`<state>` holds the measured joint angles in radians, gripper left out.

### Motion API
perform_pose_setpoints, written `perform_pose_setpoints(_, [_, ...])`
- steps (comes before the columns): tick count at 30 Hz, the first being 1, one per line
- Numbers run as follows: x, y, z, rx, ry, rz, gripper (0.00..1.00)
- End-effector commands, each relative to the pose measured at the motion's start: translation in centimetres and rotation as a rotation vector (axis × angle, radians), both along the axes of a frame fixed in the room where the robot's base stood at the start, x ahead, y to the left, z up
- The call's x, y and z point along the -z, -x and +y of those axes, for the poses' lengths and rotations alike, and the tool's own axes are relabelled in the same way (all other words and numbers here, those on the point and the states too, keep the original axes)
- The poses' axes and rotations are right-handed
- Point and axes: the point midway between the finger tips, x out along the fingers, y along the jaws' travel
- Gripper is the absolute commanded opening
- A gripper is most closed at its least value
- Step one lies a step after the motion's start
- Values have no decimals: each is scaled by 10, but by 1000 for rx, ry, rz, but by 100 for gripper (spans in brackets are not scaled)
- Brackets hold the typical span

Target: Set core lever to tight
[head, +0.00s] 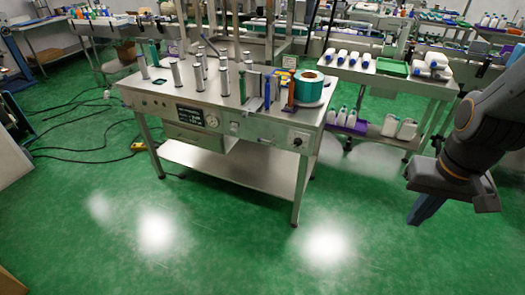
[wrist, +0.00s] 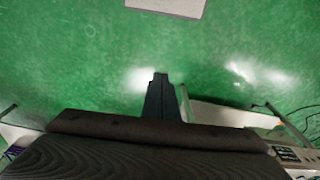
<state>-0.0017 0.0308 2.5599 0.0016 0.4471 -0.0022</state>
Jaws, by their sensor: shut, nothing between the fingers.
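The sleeve applicator (head: 222,108) is a steel table with several upright metal posts on top, in the middle of the head view. A teal label roll (head: 308,82) sits on its right end, beside a blue upright part and an orange upright part (head: 291,92). The core lever is too small for me to tell apart from these parts. My gripper (wrist: 160,78) is shut and empty in the wrist view, over the green floor. In the head view its tip (head: 417,220) hangs at the right, well apart from the machine.
A steel cart (head: 385,78) with white bottles and a green tray stands behind and right of the machine. Black cables (head: 75,158) lie on the floor at left. The green floor (head: 240,235) in front of the machine is clear.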

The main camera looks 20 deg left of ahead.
Motion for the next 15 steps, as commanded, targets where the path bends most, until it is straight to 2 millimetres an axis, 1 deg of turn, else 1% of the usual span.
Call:
perform_pose_setpoints(2, [4, -3, 1, -20, 7, 8, 0])
perform_pose_setpoints(4, [13, -8, 1, -74, 28, 31, 0])
perform_pose_setpoints(5, [19, -12, 2, -107, 41, 47, 0])
perform_pose_setpoints(8, [48, -31, 2, -278, 116, 120, 0])
perform_pose_setpoints(11, [83, -61, -1, -504, 231, 217, 0])
perform_pose_setpoints(12, [97, -75, -2, -598, 285, 257, 0])
perform_pose_setpoints(14, [117, -99, -5, -736, 374, 316, 0])
perform_pose_setpoints(15, [130, -116, -5, -824, 435, 351, 0])
